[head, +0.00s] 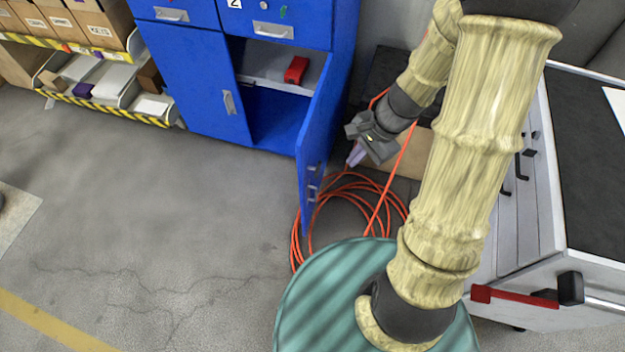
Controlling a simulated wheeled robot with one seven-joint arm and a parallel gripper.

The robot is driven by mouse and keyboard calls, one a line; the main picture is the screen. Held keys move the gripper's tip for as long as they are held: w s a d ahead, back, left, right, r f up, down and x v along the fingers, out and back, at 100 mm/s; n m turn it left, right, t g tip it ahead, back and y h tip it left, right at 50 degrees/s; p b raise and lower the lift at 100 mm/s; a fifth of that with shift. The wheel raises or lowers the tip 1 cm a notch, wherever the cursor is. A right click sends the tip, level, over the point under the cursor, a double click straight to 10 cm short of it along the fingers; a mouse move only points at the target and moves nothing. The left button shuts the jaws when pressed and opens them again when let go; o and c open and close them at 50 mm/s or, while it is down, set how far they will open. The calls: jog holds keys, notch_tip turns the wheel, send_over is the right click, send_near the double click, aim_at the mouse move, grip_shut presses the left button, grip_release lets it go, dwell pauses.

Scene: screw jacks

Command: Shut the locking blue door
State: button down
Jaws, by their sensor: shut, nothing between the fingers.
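The blue door (314,150) is hinged on the right side of the blue cabinet (189,75). It stands wide open, swung out toward me, with its handle and lock hardware (313,181) near its free edge. My gripper (355,155) is shut and empty, just right of the open door, on its outer side. A small gap shows between the fingers and the door in this view. The cabinet's left door (215,92) is shut. A red object (296,70) lies on the shelf inside the open compartment.
A coiled orange hose (298,232) lies on the floor under and beside the door. A grey workbench (540,190) with drawers stands at the right. Shelves with cardboard boxes (98,28) stand at the left. The floor (150,200) left of the door is clear.

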jog(key=w+f+m+t+y+b, duration=0.1)
jog(key=w+f+m+y+b, duration=0.1)
jog(key=f, duration=0.6)
jog(key=w+d+f+m+t+y+b, duration=0.1)
jog(key=w+f+m+y+b, duration=0.1)
jog(key=w+f+m+b, duration=0.3)
notch_tip(320, 180, down, 3)
jog(key=w+m, duration=0.1)
jog(key=m, duration=0.2)
jog(key=shift+m+t, duration=0.4)
jog(key=shift+d, duration=0.1)
jog(key=shift+f, duration=0.1)
jog(key=b, duration=0.2)
send_near(304, 172)
notch_tip(304, 172, down, 4)
jog(key=a, duration=0.3)
jog(key=shift+w+a, duration=0.2)
jog(key=shift+w, duration=0.05)
jog(key=shift+w+a, duration=0.15)
jog(key=shift+a, duration=0.15)
jog(key=shift+w, duration=0.15)
